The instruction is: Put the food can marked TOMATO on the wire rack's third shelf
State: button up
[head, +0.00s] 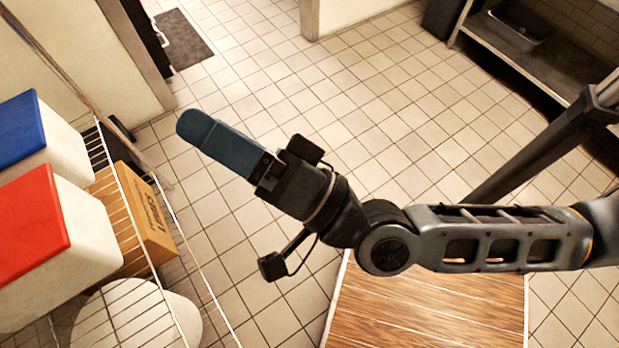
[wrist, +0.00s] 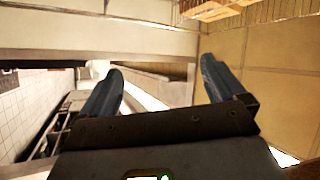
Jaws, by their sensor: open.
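No food can marked TOMATO shows in either view. The wire rack (head: 97,148) stands at the left edge of the head view, seen from above; its shelves are only partly in view and I cannot tell which is the third. My gripper (head: 190,124) is in mid-air over the tiled floor, to the right of the rack and apart from it, pointing toward the upper left. In the wrist view the two blue fingers of my gripper (wrist: 161,68) stand apart with nothing between them.
A blue-lidded white bin (head: 30,125) and a red-lidded one (head: 35,225) sit on the rack. A cardboard box (head: 150,215) and a white round tub (head: 140,315) are lower. A wooden surface (head: 425,310) lies below my arm. A sink counter (head: 545,65) stands upper right. Open floor lies between.

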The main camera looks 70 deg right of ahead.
jog(key=s+d+f+n+g+y, duration=0.1)
jog(key=s+f+n+g, duration=0.2)
jog(key=s+n, duration=0.4)
jog(key=s+d+f+n+g+y, duration=0.1)
jog(key=s+f+n+g+y, duration=0.1)
jog(key=s+f+n+g, duration=0.2)
jog(key=s+f+n, duration=0.2)
jog(key=s+n, duration=0.1)
jog(key=s, duration=0.1)
jog(key=shift+s+d+g, duration=0.15)
jog(key=shift+g, duration=0.15)
